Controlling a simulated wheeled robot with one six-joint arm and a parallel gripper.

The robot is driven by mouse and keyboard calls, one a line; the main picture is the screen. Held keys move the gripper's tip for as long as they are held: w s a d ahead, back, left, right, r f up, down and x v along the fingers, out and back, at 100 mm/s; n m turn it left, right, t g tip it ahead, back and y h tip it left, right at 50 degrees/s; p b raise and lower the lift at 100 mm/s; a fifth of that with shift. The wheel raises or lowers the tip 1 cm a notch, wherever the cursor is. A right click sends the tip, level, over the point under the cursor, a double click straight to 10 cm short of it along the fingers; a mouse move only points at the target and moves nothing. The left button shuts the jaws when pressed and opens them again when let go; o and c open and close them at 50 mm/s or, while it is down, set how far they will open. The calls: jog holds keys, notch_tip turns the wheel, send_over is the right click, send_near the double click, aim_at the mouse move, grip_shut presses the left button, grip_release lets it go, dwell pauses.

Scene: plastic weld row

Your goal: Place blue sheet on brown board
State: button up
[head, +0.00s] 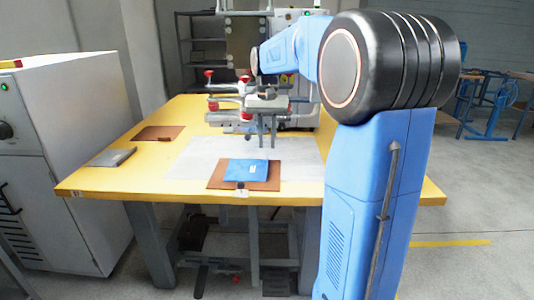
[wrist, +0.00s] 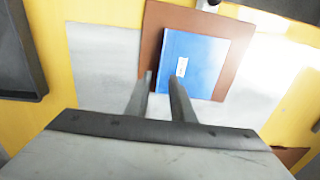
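A blue sheet (head: 249,169) with a small white label lies flat on a brown board (head: 217,179) near the front edge of the yellow table. In the wrist view, the blue sheet (wrist: 205,65) lies within the brown board (wrist: 241,32), with brown showing beyond its top, left and right sides. My gripper (head: 267,146) is above the sheet, apart from it in the head view. Its two fingers (wrist: 163,77) are parted with nothing between them.
A second brown board (head: 158,132) and a dark grey tray (head: 111,157) lie on the left of the yellow table (head: 95,182). A machine with red knobs (head: 244,84) stands behind my gripper. A white cabinet (head: 65,95) stands at the left.

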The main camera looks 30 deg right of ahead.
jog(key=s+a+n+t, duration=0.25)
jog(key=s+a, duration=0.75)
jog(key=s, duration=0.6)
jog(key=s+a+f+n+t, duration=0.2)
jog(key=s+a+f+n, duration=0.2)
jog(key=s+f, duration=0.6)
jog(key=s+a, duration=0.1)
jog(key=s, duration=0.3)
jog(key=shift+a+f, duration=0.4)
